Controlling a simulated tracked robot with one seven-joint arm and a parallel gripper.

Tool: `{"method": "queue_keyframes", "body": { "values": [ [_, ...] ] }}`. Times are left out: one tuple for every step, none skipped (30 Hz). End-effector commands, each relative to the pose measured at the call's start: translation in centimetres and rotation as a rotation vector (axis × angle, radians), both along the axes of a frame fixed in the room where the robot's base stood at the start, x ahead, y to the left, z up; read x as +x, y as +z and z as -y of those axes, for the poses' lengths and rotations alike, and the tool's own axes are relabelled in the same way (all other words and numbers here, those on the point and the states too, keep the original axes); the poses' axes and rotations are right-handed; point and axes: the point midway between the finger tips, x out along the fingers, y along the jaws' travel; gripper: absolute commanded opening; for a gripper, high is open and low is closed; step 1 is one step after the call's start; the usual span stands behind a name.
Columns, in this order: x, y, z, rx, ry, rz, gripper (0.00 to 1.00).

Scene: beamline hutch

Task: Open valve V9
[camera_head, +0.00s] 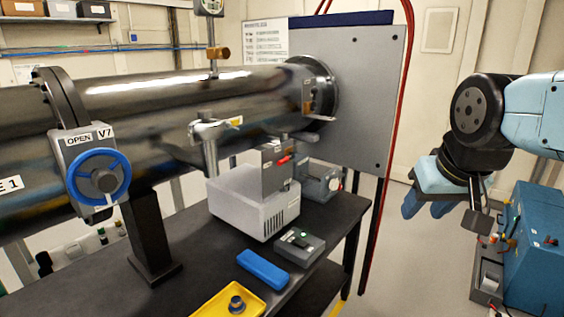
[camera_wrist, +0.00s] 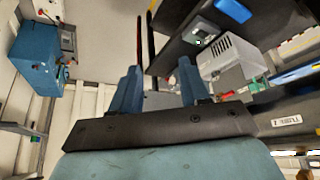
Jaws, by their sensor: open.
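No label reading V9 is legible in either view. A valve with a blue handwheel (camera_head: 98,178) hangs on the large dark pipe at the left; its tags read OPEN and V7. A smaller silver fitting (camera_head: 210,130) with a small yellow tag sits on the pipe's near side; its lettering is too small to read. My gripper (camera_head: 428,208) is at the right in the head view, right of the grey panel and well away from the pipe. In the wrist view my gripper (camera_wrist: 160,85) shows two blue fingers apart with nothing between them.
A black bench (camera_head: 190,262) under the pipe carries a white vented box (camera_head: 252,205), a small grey box with a green light (camera_head: 299,246), a blue block (camera_head: 263,269) and a yellow tray (camera_head: 213,302). Red hoses run beside the grey panel (camera_head: 365,95). A blue cabinet (camera_head: 535,245) stands at right.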

Motion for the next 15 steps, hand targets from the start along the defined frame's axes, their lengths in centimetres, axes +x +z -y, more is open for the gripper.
{"method": "queue_keyframes", "body": {
  "values": [
    [0.0, 0.0, 0.0, 0.000, 0.001, 0.000, 0.45],
    [0.1, 0.0, 0.0, -0.002, 0.004, 0.001, 0.45],
    [0.3, 0.0, 0.0, -0.007, 0.010, 0.004, 0.45],
    [0.7, 0.0, 0.0, -0.013, 0.019, 0.009, 0.45],
    [1.1, 0.0, 0.0, -0.020, 0.030, 0.017, 0.45],
    [1.9, 0.0, -0.1, -0.035, 0.054, 0.028, 0.45],
    [2.6, 0.0, -0.4, -0.048, 0.077, 0.040, 0.45],
    [3.5, 0.0, -0.4, -0.065, 0.102, 0.054, 0.45],
    [4.8, -0.1, -0.5, -0.093, 0.142, 0.076, 0.45],
    [5.9, -0.1, -0.5, -0.116, 0.175, 0.095, 0.45],
    [7.1, -0.2, -0.6, -0.141, 0.210, 0.116, 0.45],
    [8.7, -0.3, -0.7, -0.178, 0.262, 0.144, 0.45],
    [9.9, -0.3, -0.9, -0.206, 0.302, 0.168, 0.45],
    [11.1, -0.4, -1.0, -0.234, 0.341, 0.190, 0.45],
    [12.7, -0.6, -1.3, -0.274, 0.394, 0.220, 0.45]
  ]
}}
